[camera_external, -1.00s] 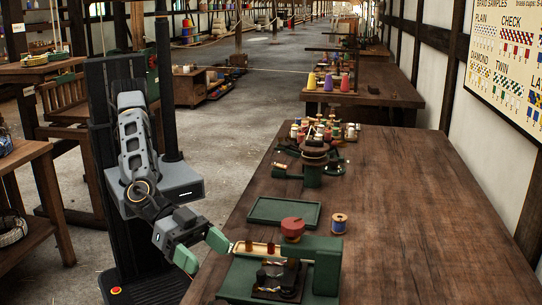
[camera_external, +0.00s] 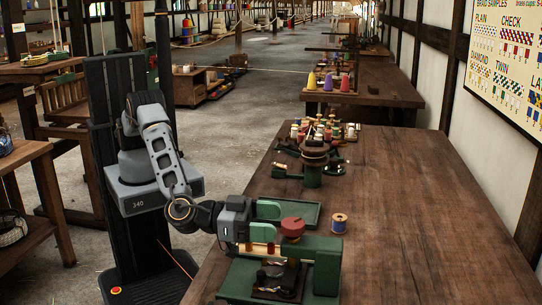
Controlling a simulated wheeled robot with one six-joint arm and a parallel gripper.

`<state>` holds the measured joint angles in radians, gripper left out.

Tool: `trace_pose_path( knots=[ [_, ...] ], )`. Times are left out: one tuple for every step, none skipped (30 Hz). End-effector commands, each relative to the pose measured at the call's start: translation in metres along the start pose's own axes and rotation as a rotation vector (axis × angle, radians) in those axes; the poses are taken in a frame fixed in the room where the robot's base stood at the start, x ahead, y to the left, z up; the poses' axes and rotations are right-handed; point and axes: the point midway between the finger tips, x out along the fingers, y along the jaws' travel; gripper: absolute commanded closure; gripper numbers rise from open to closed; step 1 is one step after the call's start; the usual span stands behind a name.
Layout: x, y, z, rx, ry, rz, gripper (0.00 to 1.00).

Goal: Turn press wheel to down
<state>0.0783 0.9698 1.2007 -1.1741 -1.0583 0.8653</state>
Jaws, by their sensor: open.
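The green press (camera_external: 327,262) stands at the near end of the long wooden table. A red faceted knob (camera_external: 292,227), which looks like the press wheel, sits at its top. Any mark showing the wheel's setting is too small to read. My gripper (camera_external: 279,222) is open, with its two green fingers pointing right toward the red wheel. The fingertips are just left of the wheel, close to it. I cannot tell whether they touch it. Nothing shows between the fingers.
A green tray (camera_external: 305,207) lies just behind the press, partly hidden by my gripper. A spool of blue thread (camera_external: 339,223) stands to the right of the wheel. A green stand (camera_external: 313,165) and several spools are farther back. The table's right side is clear.

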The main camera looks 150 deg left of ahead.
Motion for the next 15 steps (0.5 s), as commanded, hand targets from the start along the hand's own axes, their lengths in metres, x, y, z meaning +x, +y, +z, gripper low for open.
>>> trace_pose_path(
  knots=[
    [0.01,0.0,0.0,-0.001,0.0,-0.002,0.22],
    [0.015,0.0,0.0,0.0,0.0,-0.002,0.22],
    [0.021,-0.001,0.0,0.0,-0.001,-0.002,0.22],
    [0.026,-0.001,0.0,-0.001,0.0,-0.002,0.22],
    [0.029,0.0,0.0,-0.001,0.0,-0.001,0.22],
    [0.033,0.0,0.0,-0.001,0.0,0.0,0.22],
    [0.036,0.0,0.0,0.0,-0.001,0.0,0.22],
    [0.038,0.0,0.0,0.0,-0.001,0.0,0.22],
    [0.042,0.0,0.0,0.0,-0.001,0.0,0.22],
    [0.044,0.0,0.0,-0.001,0.0,-0.001,0.22],
    [0.045,0.0,0.0,-0.001,0.0,-0.001,0.22],
    [0.047,0.0,0.0,0.0,-0.001,0.0,0.22],
    [0.048,0.0,0.0,0.0,-0.001,0.0,0.22],
    [0.049,0.0,0.0,0.0,-0.001,0.001,0.22],
    [0.05,0.0,0.0,0.0,-0.001,0.001,0.22]
  ],
)
